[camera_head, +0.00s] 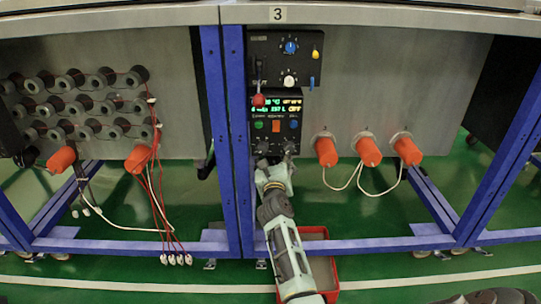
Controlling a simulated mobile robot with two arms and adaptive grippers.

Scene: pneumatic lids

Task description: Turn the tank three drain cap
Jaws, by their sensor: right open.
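The number 3 label (278,14) marks the tank frame at the top centre. My right gripper (277,150) reaches up from below and stands in front of the lower edge of the control box (277,112). Its two dark fingers are spread apart, with nothing seen held between them. I cannot make out a drain cap; the gripper and arm cover the area just below the box, so one could be hidden there. I cannot tell whether the fingers touch anything.
Orange cylindrical fittings (368,152) with white cables stick out to the right. More orange fittings (138,159) and loose red wires hang at the left. Blue frame posts (238,130) stand close left of my arm. A red bin (318,233) sits on the green floor below.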

